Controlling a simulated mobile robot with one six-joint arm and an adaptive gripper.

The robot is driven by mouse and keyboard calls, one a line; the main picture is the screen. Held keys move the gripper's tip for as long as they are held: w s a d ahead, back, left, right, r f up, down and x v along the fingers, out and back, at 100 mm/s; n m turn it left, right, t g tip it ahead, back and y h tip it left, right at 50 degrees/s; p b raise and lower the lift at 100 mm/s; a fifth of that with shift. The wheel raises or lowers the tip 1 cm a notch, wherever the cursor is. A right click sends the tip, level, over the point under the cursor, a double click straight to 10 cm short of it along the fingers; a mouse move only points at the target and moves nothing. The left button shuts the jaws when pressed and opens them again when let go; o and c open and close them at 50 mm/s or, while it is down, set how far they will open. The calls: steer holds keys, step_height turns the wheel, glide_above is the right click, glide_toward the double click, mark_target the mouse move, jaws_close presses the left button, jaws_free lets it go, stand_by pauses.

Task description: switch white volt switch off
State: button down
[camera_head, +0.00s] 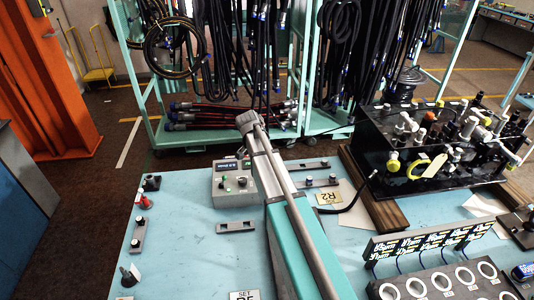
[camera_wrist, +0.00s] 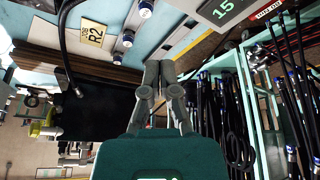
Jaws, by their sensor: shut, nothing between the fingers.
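A grey control box (camera_head: 235,183) with a small lit display and several knobs and buttons stands on the blue bench, left of my arm in the head view. I cannot make out for certain which control is the white volt switch. A lit green readout (camera_wrist: 226,10) shows at the top of the wrist view. My gripper (camera_wrist: 160,68) is shut and empty in the wrist view, with its fingers pointing up the picture. I see it touching nothing. In the head view my arm reaches across the bench past the box, and the fingers are not clearly visible.
A black hydraulic block (camera_head: 435,155) with many fittings stands at the right. An R2 plate (camera_head: 328,198) lies right of my arm. Hoses (camera_head: 240,45) hang on a rack behind the bench. A labelled tray (camera_head: 440,283) is at front right.

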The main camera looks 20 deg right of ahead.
steer(key=shift+p+v, duration=1.4)
steer(key=shift+v, duration=0.55)
steer(key=shift+a, duration=0.2)
steer(key=shift+f, duration=0.1)
steer(key=s+a+f+n+y+b, duration=0.1)
steer(key=s+a+f+n+b, duration=0.2)
steer(key=s, duration=0.5)
steer(key=s+a+f+n+y+b, duration=0.1)
steer(key=s+a+f+n+b, duration=0.1)
steer(key=s+f+n+b, duration=0.3)
steer(key=s+a+f+n+g+y+b, duration=0.1)
steer(key=s+a+f+n+y+b, duration=0.1)
steer(key=s, duration=0.9)
step_height(320, 180, down, 3)
steer(key=a+n+b, duration=0.1)
steer(key=n+b, duration=0.1)
steer(key=n, duration=0.1)
steer(key=shift+s+a+n, duration=0.15)
steer(key=shift+a+n, duration=0.15)
steer(key=shift+a, duration=0.05)
